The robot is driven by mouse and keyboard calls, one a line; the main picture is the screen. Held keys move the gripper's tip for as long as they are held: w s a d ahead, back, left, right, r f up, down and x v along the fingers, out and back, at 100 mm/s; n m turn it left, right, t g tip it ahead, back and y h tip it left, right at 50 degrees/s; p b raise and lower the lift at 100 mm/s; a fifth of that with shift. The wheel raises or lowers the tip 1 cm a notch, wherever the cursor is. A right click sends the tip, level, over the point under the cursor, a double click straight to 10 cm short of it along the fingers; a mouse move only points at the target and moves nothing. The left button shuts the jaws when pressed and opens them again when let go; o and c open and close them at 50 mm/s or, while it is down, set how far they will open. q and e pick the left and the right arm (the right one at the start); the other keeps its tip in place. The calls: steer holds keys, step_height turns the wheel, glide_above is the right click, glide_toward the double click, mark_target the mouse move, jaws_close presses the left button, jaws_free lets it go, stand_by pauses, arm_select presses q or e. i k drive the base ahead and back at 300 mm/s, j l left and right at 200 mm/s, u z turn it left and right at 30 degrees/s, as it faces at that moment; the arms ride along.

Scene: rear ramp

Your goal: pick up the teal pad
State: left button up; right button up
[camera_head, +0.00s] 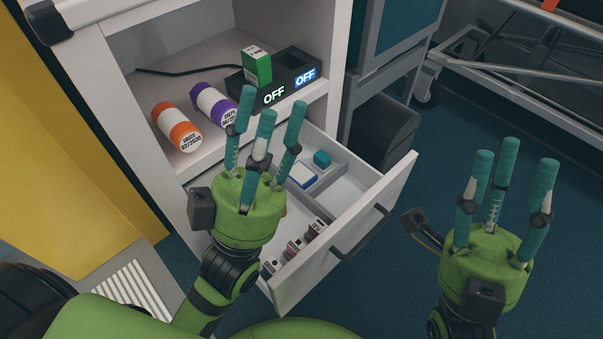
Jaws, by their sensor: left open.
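The teal pad (322,158) looks like a small teal block. It lies in a compartment at the back of the open white drawer (378,197). My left gripper (270,105) is open and empty, its three fingers pointing up in the picture. It appears above the drawer's left part, left of the pad and apart from it. It hides part of the drawer. My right gripper (513,153) is open and empty, over the floor to the right of the drawer.
A blue-and-white item (303,175) lies beside the pad. The shelf above holds an orange-banded roll (176,127), a purple-banded roll (217,106) and a black charger (290,85) with a green box (257,67).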

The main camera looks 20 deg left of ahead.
mark_target(322, 161)
steer(key=i+l+u, duration=0.1)
steer(key=u, duration=0.4)
steer(key=l+u, duration=0.3)
steer(key=u, duration=0.15)
steer(key=i+l+u, duration=0.15)
steer(key=l, duration=0.6)
steer(key=i+l+u, duration=0.2)
steer(key=l, duration=0.55)
steer(key=l+u, duration=0.15)
steer(key=l, duration=0.6)
steer(key=i+j, duration=0.1)
steer(key=j, duration=0.3)
steer(key=i, duration=0.05)
